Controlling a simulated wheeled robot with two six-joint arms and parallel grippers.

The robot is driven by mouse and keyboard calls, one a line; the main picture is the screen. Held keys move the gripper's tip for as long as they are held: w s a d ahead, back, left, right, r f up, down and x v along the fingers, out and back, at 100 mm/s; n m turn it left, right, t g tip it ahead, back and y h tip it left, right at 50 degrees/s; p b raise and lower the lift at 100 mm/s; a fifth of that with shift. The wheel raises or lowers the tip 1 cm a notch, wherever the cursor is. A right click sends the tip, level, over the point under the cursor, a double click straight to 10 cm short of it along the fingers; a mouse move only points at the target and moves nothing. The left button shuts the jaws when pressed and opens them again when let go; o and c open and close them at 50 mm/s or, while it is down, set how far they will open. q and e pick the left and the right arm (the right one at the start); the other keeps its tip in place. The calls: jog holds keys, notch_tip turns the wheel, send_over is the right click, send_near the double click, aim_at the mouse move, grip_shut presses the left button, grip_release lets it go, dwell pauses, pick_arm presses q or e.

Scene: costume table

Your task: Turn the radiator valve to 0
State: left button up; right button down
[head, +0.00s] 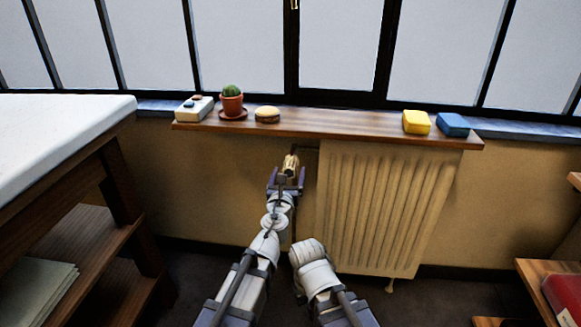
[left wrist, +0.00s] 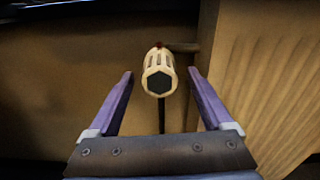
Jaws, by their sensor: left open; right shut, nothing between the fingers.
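The radiator valve (head: 290,162) is a cream, ribbed knob at the upper left of the radiator (head: 375,210). In the left wrist view the valve (left wrist: 158,66) shows a dark six-sided end facing me and a small red mark at its far top edge. My left gripper (head: 287,172) is open. Its purple fingers (left wrist: 160,76) stand on either side of the knob, with a gap on both sides. The number on the valve cannot be read. My right arm is folded low in front of the radiator, and its fingers are hidden.
A wooden shelf (head: 340,129) above the radiator bears a plant pot (head: 232,105), a burger-like object (head: 267,115), a pale box (head: 194,109), and yellow (head: 416,122) and blue (head: 453,124) blocks. A pipe runs below the valve. A table (head: 60,135) stands left.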

aim_at(290, 166)
pick_arm(q)
jog(key=w, duration=0.4)
jog(key=shift+w+d, duration=0.15)
jog(key=shift+d, duration=0.15)
jog(key=shift+c, duration=0.3)
grip_shut()
